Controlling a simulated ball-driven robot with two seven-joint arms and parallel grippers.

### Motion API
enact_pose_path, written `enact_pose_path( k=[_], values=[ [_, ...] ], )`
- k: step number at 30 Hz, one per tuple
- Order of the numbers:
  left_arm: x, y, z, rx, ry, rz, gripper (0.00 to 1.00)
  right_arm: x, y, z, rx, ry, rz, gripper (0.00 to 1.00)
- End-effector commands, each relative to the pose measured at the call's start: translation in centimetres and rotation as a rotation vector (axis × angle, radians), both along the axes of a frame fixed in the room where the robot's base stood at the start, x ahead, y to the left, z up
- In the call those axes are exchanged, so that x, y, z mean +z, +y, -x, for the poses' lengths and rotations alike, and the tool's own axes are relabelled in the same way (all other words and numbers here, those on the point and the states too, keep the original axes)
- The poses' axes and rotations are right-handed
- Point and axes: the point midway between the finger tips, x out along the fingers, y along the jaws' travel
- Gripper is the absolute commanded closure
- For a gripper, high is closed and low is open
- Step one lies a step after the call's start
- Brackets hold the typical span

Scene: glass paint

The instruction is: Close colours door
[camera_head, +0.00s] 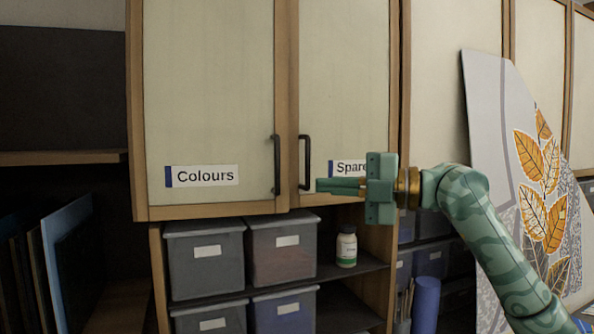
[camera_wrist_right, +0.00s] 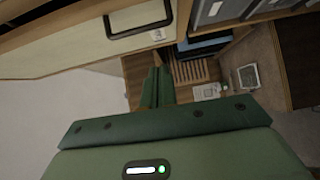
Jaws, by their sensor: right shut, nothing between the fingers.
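The Colours door (camera_head: 207,95) is the left pale panel of the upper cabinet. It looks flush with its wooden frame, with a dark bar handle (camera_head: 277,165) at its lower right. The Spares door (camera_head: 343,80) beside it also looks shut, its handle (camera_head: 305,162) at lower left. My right gripper (camera_head: 318,186) is shut and empty, in front of the Spares door and pointing left, its tips just right of that handle. Part of the Spares label is hidden behind it. The wrist view shows the shut fingers (camera_wrist_right: 157,70) below a dark handle (camera_wrist_right: 138,18); I cannot tell which door's. My left gripper is not in view.
Grey bins (camera_head: 205,258) and a white bottle (camera_head: 346,247) stand on open shelves below the doors. A tall panel with orange leaves (camera_head: 541,190) leans at the right, behind my right arm. Sheets (camera_head: 62,235) stand in a rack at the left.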

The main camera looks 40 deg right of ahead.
Motion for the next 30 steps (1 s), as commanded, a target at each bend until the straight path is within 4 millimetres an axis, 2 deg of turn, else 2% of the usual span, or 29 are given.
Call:
enact_pose_path(
  k=[1, 6, 12, 18, 27, 30],
  values=[
    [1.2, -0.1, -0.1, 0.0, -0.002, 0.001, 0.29, 0.7, 0.7, -0.8, 0.004, -0.003, -0.005, 1.0],
    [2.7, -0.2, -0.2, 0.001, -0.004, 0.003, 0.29, 0.6, 2.9, -3.6, 0.004, -0.004, -0.005, 1.0],
    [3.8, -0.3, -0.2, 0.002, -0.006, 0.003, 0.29, 0.3, 2.5, -6.5, 0.001, 0.0, -0.006, 1.0],
    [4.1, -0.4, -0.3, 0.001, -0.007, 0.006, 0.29, 0.1, 2.3, -7.7, 0.0, -0.001, -0.003, 1.0],
    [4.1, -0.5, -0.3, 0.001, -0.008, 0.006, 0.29, 0.0, 2.2, -7.7, 0.0, -0.001, -0.002, 1.0],
    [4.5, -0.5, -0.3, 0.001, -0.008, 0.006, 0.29, 0.1, 1.8, -8.4, -0.001, 0.001, -0.006, 1.0]
  ],
)
